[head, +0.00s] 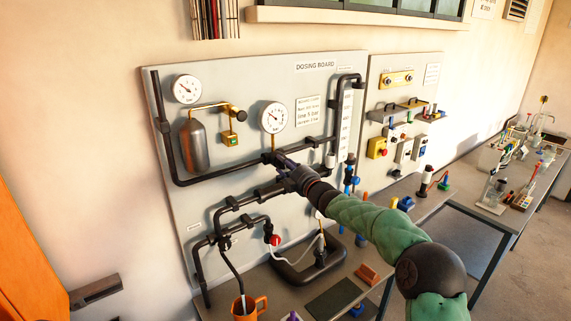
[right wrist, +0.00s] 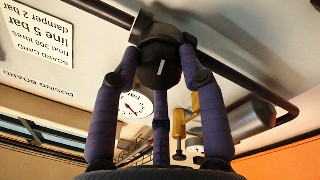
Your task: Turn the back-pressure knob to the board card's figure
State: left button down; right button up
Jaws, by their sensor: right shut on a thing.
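My right gripper (head: 290,172) reaches the pipes under the large gauge on the dosing board (head: 240,90). In the right wrist view, its purple fingers are closed around a round black knob (right wrist: 160,66) with a white pointer line. The gripper largely hides the knob in the head view. The board card (head: 307,111) is right of the gauge; in the right wrist view the card (right wrist: 42,35) appears inverted and reads "line 5 bar", "damper 2 bar", "float 300 litres". My left gripper is not visible.
A second gauge (head: 187,89) and a metal cylinder (head: 193,146) are on the board's left. Black pipes surround my gripper. An orange mug (head: 249,308), a red knob (head: 274,239) and an orange-brown block (head: 367,274) are low in front. A switch panel (head: 405,90) is to the right.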

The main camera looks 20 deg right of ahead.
jog(key=shift+m+h+p, duration=0.3)
jog(key=shift+m+p, duration=1.25)
jog(key=shift+m, duration=1.85)
jog(key=shift+f, duration=0.1)
jog(key=o, duration=1.2)
jog(key=shift+c, duration=0.2)
jog(key=v, duration=1.2)
